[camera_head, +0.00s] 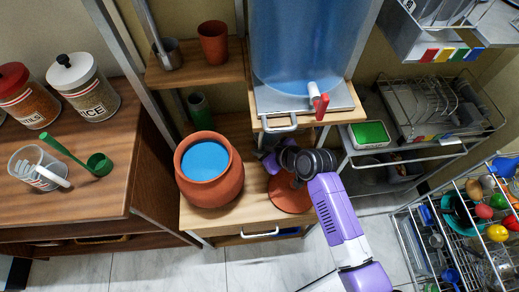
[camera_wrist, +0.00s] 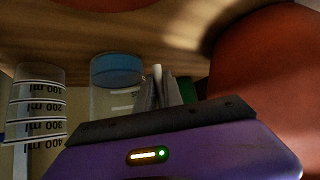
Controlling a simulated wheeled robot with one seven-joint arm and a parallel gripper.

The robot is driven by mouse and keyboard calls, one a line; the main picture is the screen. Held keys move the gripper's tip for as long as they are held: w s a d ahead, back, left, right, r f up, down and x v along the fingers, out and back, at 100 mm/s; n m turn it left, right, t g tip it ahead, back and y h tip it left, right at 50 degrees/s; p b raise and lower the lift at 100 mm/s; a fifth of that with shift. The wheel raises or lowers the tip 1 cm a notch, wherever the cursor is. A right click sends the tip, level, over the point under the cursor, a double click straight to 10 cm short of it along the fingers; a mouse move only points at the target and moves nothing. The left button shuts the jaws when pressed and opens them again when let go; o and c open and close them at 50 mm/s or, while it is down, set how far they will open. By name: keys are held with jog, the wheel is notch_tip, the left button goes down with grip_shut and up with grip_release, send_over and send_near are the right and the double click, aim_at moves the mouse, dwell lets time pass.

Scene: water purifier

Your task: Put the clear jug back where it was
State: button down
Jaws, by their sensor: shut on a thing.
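My gripper (camera_wrist: 160,90) is shut, with its fingers beside a clear vessel with blue at one end (camera_wrist: 117,75) in the wrist view; I take this to be the clear jug, held by a thin pale part. In the head view my gripper (camera_head: 285,158) is low beside the terracotta pot, below the red-levered tap, and my arm hides what it holds. A clear jug with a pale handle (camera_head: 38,167) also stands on the left wooden counter.
The terracotta pot of blue water (camera_head: 208,170) stands left of my gripper, with its round terracotta lid (camera_head: 290,192) on the wooden stand. The blue water tank (camera_head: 310,45) is above. A green ladle (camera_head: 80,157) and two lidded jars are on the left counter. A wire rack stands right.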

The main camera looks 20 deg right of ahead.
jog(key=c, duration=1.5)
grip_release()
jog(key=shift+f, duration=0.1)
jog(key=shift+s+r, duration=0.1)
jog(key=shift+r, duration=0.2)
jog(key=p+v, duration=0.1)
jog(key=v, duration=1)
jog(key=shift+s+d+r, duration=0.15)
jog(key=shift+s+r, duration=0.05)
jog(key=shift+s, duration=0.05)
